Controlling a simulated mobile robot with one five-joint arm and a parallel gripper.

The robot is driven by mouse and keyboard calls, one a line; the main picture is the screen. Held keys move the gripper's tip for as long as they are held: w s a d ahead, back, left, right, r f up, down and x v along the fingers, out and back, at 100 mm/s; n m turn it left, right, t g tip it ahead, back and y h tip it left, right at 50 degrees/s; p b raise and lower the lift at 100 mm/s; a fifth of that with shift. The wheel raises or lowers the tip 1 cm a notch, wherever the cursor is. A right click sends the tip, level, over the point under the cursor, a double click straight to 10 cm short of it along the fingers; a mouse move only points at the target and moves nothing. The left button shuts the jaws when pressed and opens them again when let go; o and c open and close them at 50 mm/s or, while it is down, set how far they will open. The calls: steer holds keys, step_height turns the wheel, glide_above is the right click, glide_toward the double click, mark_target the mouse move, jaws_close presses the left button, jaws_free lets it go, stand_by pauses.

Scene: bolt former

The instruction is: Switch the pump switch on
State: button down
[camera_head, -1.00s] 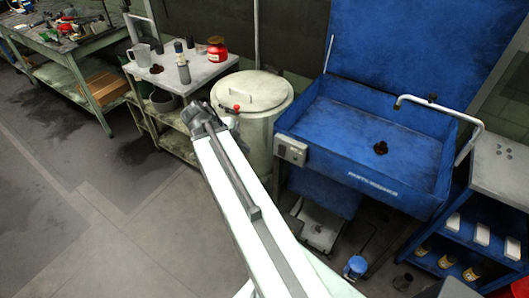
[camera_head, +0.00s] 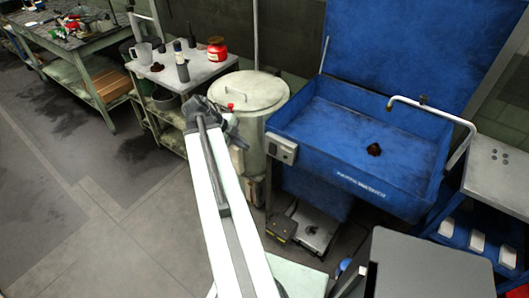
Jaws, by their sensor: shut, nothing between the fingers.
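A small grey switch box (camera_head: 282,150) is fixed to the front left corner of the blue parts washer (camera_head: 345,178). It has small round marks on its face, too small to tell which way the switch is set. My gripper (camera_head: 232,128) is at the far end of my white arm, in front of the pale drum and to the left of the switch box. A gap shows between it and the box. The gripper is seen from behind, shut and empty; its fingertips are partly hidden.
A pale lidded drum (camera_head: 250,92) stands left of the washer. A small red part (camera_head: 231,106) shows by its rim. A metal cart (camera_head: 172,72) with a red jar (camera_head: 217,48) is further left. Open floor is at left.

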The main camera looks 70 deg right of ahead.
mark_target(272, 149)
steer(key=shift+s+d, duration=0.1)
steer(key=shift+s, duration=0.1)
steer(key=shift+s+d+f+b, duration=0.95)
steer(key=shift+d+f+b, duration=0.3)
steer(key=shift+f+b, duration=0.2)
steer(key=shift+s+d+f+b, duration=0.9)
steer(key=shift+d+f+b, duration=0.3)
steer(key=shift+f+b, duration=0.2)
steer(key=shift+s+d+f+b, duration=0.95)
steer(key=shift+d+f+b, duration=0.3)
steer(key=shift+f+b, duration=0.2)
steer(key=shift+f, duration=0.1)
